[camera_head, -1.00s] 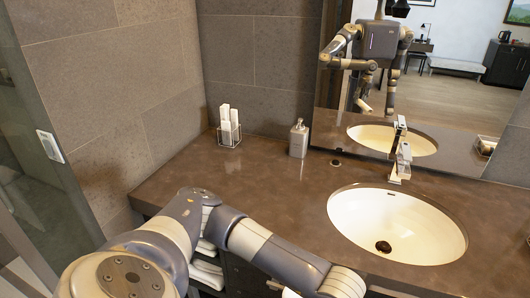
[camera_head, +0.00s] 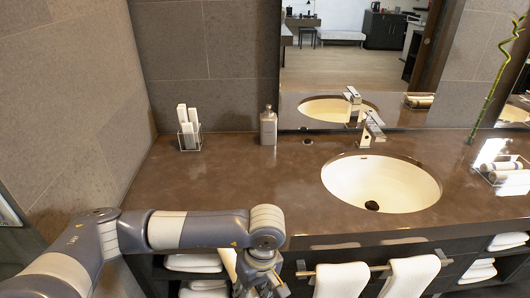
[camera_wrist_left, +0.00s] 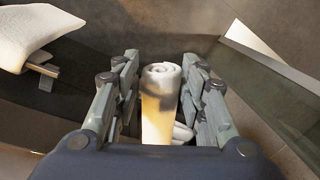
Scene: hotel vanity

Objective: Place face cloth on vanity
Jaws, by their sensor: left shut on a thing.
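My left gripper (camera_head: 262,282) is low in front of the vanity's front edge in the head view. In the left wrist view its fingers (camera_wrist_left: 160,85) are shut on a rolled white face cloth (camera_wrist_left: 158,110). The roll stands lengthwise between the fingers with its spiral end facing away from the wrist. In the head view a pale piece (camera_head: 229,262) beside the gripper looks like part of this cloth; the rest is hidden by the hand. The brown vanity top (camera_head: 240,195) lies above and behind the gripper. My right gripper is not in view.
On the vanity stand a wire holder with white packets (camera_head: 188,128), a soap bottle (camera_head: 268,127), a sink (camera_head: 380,184) with faucet (camera_head: 371,128), and a towel tray (camera_head: 500,165). Towels hang on a front bar (camera_head: 375,267). The counter's left part is clear.

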